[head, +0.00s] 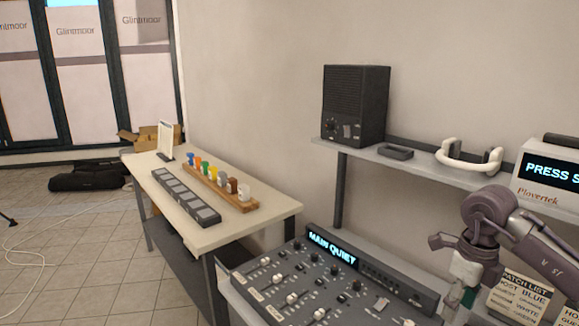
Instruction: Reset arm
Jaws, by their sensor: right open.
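My right arm comes in from the right edge, and its gripper (461,295) points down over the right end of the mixing console (335,285). The gripper is open; its fingertips are small and partly dark against the console and the cards. A pale block shows at the gripper, and I cannot tell whether it is part of it. My left gripper is not in view.
A shelf (425,170) above the console holds a black speaker (355,104), white headphones (468,157) and a white display box (548,176). Patch list cards (520,297) stand close beside the gripper. A side table (225,233) holds a rack of colored plugs (219,187).

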